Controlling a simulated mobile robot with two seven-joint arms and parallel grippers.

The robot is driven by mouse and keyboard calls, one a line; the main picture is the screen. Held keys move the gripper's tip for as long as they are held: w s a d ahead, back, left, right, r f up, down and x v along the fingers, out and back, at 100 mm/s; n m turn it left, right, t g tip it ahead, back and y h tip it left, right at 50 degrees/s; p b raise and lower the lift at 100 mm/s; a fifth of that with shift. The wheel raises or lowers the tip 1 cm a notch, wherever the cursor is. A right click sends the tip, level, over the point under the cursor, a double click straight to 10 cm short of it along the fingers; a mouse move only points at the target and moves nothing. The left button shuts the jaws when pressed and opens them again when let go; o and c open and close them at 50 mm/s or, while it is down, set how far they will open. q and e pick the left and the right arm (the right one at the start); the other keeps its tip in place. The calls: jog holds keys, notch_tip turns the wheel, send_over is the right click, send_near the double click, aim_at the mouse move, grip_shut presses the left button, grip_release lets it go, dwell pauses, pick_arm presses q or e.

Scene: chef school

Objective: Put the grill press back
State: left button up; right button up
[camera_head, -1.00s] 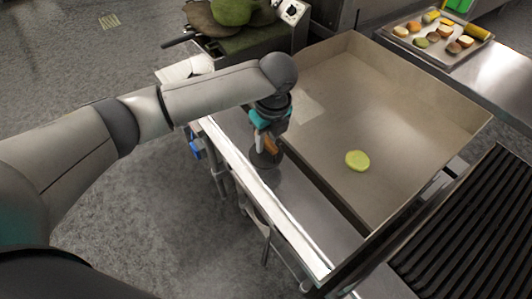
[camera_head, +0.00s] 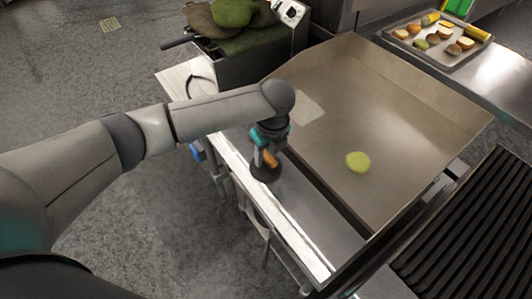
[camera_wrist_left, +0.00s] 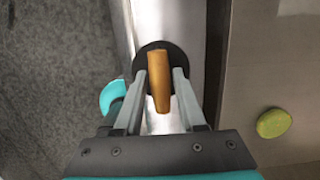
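In the left wrist view, the handle (camera_wrist_left: 159,85) stands between the two fingers (camera_wrist_left: 164,72), with the dark plate (camera_wrist_left: 175,56) beyond. My right gripper is not in view.
The griddle (camera_head: 385,110) has one pale green round slice (camera_head: 358,162) on it. A ribbed grill (camera_head: 480,235) is at the right. A tray of cut food (camera_head: 430,58) stands at the back right.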

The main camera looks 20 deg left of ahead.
pick_arm(q)
jog(key=shift+o, duration=1.3)
jog(key=shift+r, duration=0.1)
notch_tip(320, 180, up, 12)
jog(key=s+d+p, duration=0.1)
jog(key=p, duration=0.1)
jog(key=shift+d, duration=0.25)
